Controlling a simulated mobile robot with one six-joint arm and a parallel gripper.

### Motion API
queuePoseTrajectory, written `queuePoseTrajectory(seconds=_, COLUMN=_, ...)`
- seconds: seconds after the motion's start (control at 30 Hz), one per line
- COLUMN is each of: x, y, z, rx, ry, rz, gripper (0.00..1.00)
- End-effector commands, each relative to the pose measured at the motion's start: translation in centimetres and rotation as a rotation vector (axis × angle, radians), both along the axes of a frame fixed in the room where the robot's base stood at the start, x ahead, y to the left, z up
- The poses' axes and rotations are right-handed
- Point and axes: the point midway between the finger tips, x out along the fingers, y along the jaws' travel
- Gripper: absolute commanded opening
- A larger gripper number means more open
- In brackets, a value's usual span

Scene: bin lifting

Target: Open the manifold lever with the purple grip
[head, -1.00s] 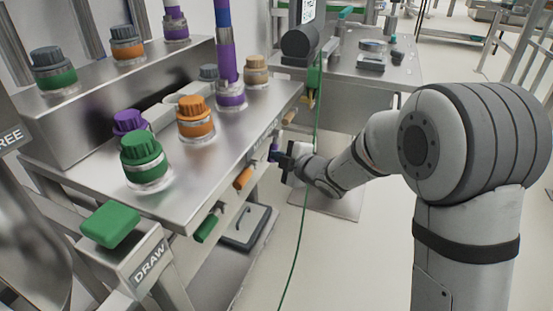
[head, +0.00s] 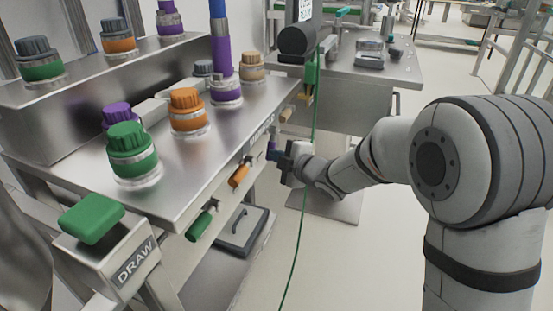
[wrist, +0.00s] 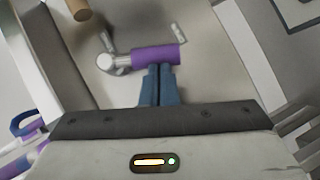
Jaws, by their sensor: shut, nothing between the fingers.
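The manifold lever with the purple grip (wrist: 155,56) shows in the wrist view, its grip lying crosswise with a metal pivot at its left end. My gripper (wrist: 158,72) has its blue fingers together, with nothing between them. Their tips are at the lower edge of the purple grip; whether they touch it I cannot tell. In the head view my gripper (head: 273,152) is at the front face of the steel bench, and the purple grip is mostly hidden there by the fingers.
An orange-grip lever (head: 239,174) and a green-grip lever (head: 199,226) hang nearer along the bench front. A tan grip (wrist: 78,9) lies beyond the purple one. A green hose (head: 300,222) hangs close to my wrist.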

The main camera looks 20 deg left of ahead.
Motion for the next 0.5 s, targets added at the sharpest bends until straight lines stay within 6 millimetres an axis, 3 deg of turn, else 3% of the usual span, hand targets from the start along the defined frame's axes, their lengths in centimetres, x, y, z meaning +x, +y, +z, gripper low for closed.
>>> queuePoseTrajectory(seconds=0.5, x=1.4, y=0.3, z=-1.8, rx=-0.003, ry=0.006, rz=0.005, gripper=0.0)
